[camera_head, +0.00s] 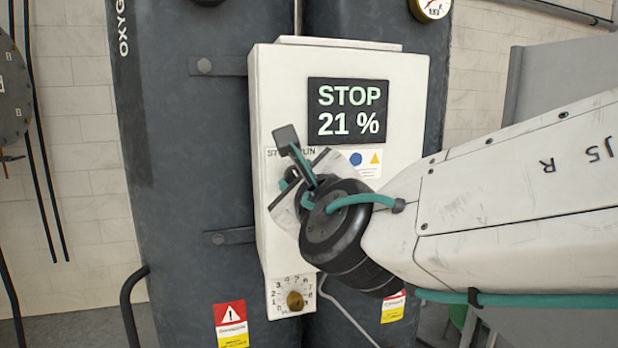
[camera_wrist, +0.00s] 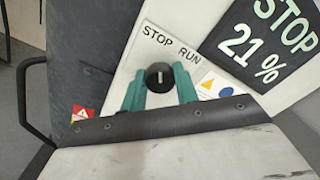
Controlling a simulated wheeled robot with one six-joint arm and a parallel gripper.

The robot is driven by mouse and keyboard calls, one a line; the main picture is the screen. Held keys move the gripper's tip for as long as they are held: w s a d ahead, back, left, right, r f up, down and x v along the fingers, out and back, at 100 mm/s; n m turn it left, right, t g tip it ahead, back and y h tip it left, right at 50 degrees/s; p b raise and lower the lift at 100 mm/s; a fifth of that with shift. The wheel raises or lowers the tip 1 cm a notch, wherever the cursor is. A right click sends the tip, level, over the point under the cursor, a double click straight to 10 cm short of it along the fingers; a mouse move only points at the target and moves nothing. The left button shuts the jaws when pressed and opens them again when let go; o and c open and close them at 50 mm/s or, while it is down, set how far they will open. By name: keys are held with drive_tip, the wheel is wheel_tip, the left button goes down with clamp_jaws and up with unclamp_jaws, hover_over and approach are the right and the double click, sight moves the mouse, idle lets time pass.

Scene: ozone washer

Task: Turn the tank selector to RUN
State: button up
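The tank selector (camera_wrist: 158,77) is a round black knob with a pale line on a white panel marked STOP and RUN. In the wrist view its line points up in the picture, leaning to the STOP side of the tilted panel. My gripper (camera_wrist: 158,70) is open, with one teal finger on each side of the knob and small gaps visible; I cannot tell how deep the fingers reach. In the head view my gripper (camera_head: 292,170) is in front of the selector panel and mostly hides the knob. The display (camera_head: 347,110) reads STOP 21 %.
The white control box (camera_head: 275,90) is mounted on dark tanks (camera_head: 180,150). A dial with a brass knob (camera_head: 295,300) sits below it. A black curved handle (camera_head: 130,305) is at lower left. A grey panel (camera_head: 565,75) stands at right.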

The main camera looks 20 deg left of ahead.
idle(0.3)
drive_tip(key=m, duration=1.1)
drive_tip(key=shift+m, duration=0.6)
drive_tip(key=o, duration=1)
drive_tip(key=shift+d, duration=0.1)
